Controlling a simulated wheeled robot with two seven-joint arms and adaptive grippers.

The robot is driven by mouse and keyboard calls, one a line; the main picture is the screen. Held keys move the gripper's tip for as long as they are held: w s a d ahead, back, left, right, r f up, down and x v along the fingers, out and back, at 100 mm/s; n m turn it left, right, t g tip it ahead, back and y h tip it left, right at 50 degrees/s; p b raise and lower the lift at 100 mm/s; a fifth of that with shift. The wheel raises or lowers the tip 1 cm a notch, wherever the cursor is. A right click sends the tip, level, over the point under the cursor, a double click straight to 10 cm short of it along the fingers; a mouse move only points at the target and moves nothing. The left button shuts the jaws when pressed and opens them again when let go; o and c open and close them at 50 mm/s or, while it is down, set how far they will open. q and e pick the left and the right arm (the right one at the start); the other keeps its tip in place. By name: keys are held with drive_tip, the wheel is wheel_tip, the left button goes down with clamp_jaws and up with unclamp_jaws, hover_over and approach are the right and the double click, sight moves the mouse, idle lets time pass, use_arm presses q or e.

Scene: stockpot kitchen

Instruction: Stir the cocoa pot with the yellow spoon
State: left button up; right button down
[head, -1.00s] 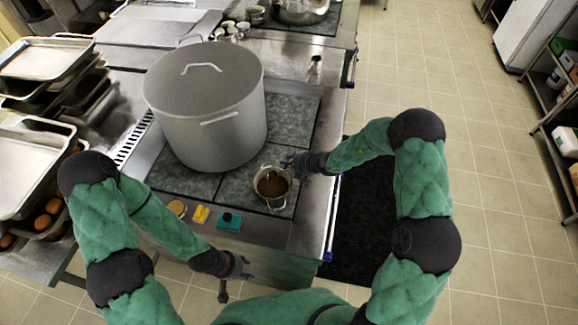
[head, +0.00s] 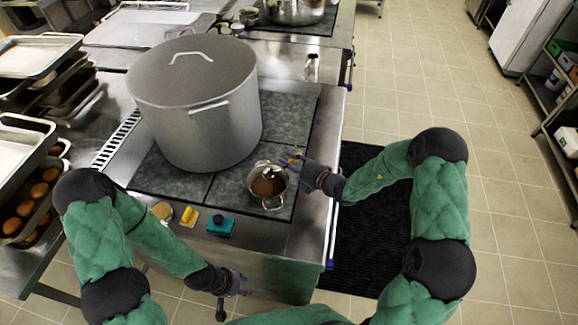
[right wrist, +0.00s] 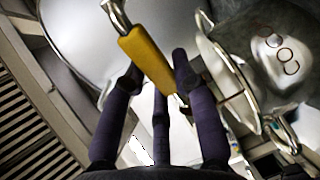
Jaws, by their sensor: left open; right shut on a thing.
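The cocoa pot (head: 256,191) is a small metal saucepan with brown liquid in it, on the stove's front right corner. My right gripper (head: 296,160) is beside its right rim, shut on the yellow spoon. The spoon's yellow handle (right wrist: 146,62) is between the fingers in the right wrist view, with a metal stem leading away at the top. A bit of yellow also shows at the gripper in the head view. I cannot tell whether the spoon's far end is in the cocoa. My left gripper (head: 234,298) is open and empty, low in front of the counter.
A large lidded stockpot (head: 205,125) stands behind and left of the cocoa pot. A yellow block (head: 190,216), a teal block (head: 221,227) and a round tan item (head: 162,211) lie along the front edge. Trays with brown round items (head: 25,208) stand at left.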

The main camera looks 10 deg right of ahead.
drive_tip(key=shift+s+d+f+t+y+b, duration=0.2)
drive_tip(key=shift+t+y+b, duration=0.6)
drive_tip(key=shift+b, duration=0.8)
drive_tip(key=shift+s+d+f+t+y+b, duration=0.15)
drive_tip(key=shift+t+y+b, duration=0.25)
drive_tip(key=shift+t+b, duration=0.95)
drive_tip(key=shift+s+d+f+t+y+b, duration=0.2)
drive_tip(key=shift+t+y+b, duration=0.45)
drive_tip(key=shift+b, duration=1.2)
drive_tip(key=shift+a, duration=0.15)
